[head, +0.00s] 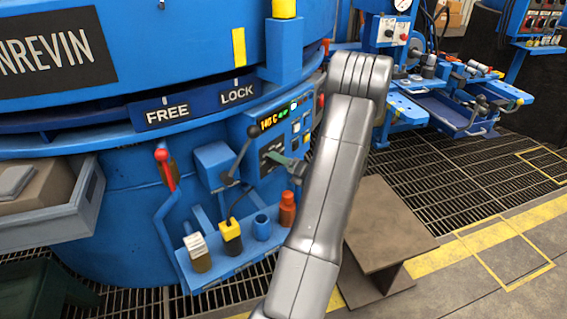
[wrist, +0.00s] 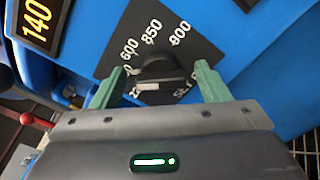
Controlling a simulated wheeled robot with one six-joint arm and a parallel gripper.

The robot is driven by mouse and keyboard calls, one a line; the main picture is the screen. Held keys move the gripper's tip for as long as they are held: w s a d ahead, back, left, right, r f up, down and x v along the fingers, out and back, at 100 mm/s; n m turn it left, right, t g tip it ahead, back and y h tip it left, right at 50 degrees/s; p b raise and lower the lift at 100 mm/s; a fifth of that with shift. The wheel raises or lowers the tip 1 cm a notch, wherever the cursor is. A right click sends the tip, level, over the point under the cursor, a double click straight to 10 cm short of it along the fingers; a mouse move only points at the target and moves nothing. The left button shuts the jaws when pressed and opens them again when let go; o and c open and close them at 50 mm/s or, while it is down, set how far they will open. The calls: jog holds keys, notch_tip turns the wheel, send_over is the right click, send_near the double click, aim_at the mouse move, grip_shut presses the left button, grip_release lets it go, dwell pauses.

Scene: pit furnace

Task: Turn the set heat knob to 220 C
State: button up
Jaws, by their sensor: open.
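The set heat knob (wrist: 158,68) is black with a pale strip, on a dark dial plate (wrist: 172,28) marked 600, 850 and 900. Other marks are partly hidden by the knob and fingers, so I cannot tell its exact setting. My gripper (wrist: 160,78) is open, with one green finger on each side of the knob and visible gaps between. In the head view my gripper (head: 284,163) is at the dial on the blue control panel (head: 252,130), and my arm stands to the right. The display (head: 268,122) appears to read 140 C; part of it shows in the wrist view (wrist: 38,25).
A grey lever (head: 240,152) stands just left of the dial. A red-handled lever (head: 165,168) is further left. Below is a blue shelf (head: 222,268) with several small containers.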

jog(key=c, duration=1)
jog(key=shift+n, duration=0.3)
jog(key=shift+s+a+n+b, duration=0.1)
jog(key=shift+n+b, duration=0.3)
jog(key=shift+n, duration=1.4)
jog(key=shift+s+n+b, duration=0.1)
jog(key=shift+n+b, duration=0.25)
jog(key=shift+n, duration=1.45)
jog(key=shift+r, duration=0.1)
jog(key=o, duration=1)
